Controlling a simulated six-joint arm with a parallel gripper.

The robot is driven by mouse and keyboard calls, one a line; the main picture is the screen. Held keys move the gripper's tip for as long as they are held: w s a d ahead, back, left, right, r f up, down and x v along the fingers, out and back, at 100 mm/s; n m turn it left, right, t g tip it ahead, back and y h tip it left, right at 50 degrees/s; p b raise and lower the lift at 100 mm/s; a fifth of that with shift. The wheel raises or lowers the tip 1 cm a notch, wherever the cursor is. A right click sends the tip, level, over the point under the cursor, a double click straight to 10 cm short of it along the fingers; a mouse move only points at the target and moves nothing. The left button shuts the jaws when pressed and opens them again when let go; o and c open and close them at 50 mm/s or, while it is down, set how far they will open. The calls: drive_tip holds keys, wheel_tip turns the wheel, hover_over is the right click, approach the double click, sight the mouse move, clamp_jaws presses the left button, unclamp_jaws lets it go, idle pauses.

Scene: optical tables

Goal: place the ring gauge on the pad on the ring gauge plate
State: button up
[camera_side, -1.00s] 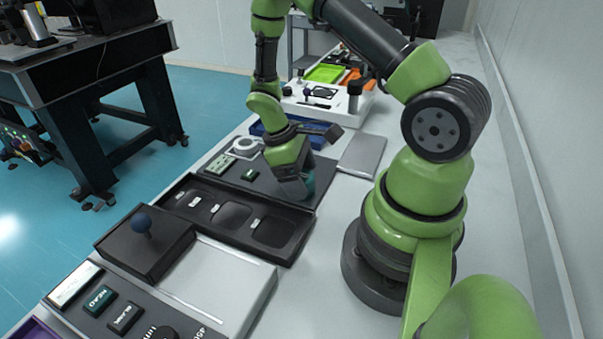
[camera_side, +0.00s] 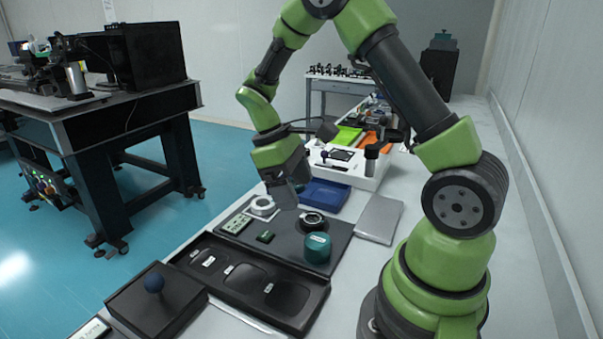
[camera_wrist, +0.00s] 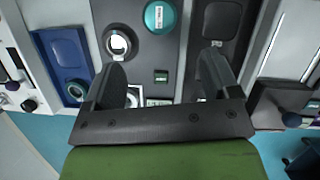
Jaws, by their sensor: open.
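My gripper (camera_side: 288,192) is open and empty above the dark ring gauge plate (camera_side: 283,242); in the wrist view its fingers (camera_wrist: 165,58) stand wide apart. A dark ring with a bright centre (camera_side: 313,222) sits on the plate; it shows left of the fingers in the wrist view (camera_wrist: 118,42). A white ring (camera_side: 262,205) sits on a pale square at the plate's far left, partly behind a finger in the wrist view. I cannot tell for sure which ring is the gauge. A teal cylinder (camera_side: 317,248) stands beside the dark ring.
A small green block (camera_side: 265,237) and a label panel (camera_side: 237,223) are on the plate. A black compartment tray (camera_side: 245,270) lies in front, with a blue-knobbed box (camera_side: 155,300). A blue tray (camera_side: 325,194) lies behind and a grey slab (camera_side: 379,219) lies right.

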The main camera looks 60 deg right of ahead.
drive_tip(key=s+a+r+m+t+y, duration=0.1)
drive_tip(key=s+a+r+m+t, duration=0.2)
drive_tip(key=s+a+r+t, duration=0.2)
drive_tip(key=s+a+r+m+t+y, duration=0.1)
drive_tip(key=s+a+r+m+t, duration=0.2)
drive_tip(key=s+a+r+t, duration=0.3)
wheel_tip(320, 180, up, 6)
drive_tip(key=shift+f+t+y, duration=0.25)
drive_tip(key=shift+t+y, duration=0.05)
drive_tip(key=shift+y, duration=0.1)
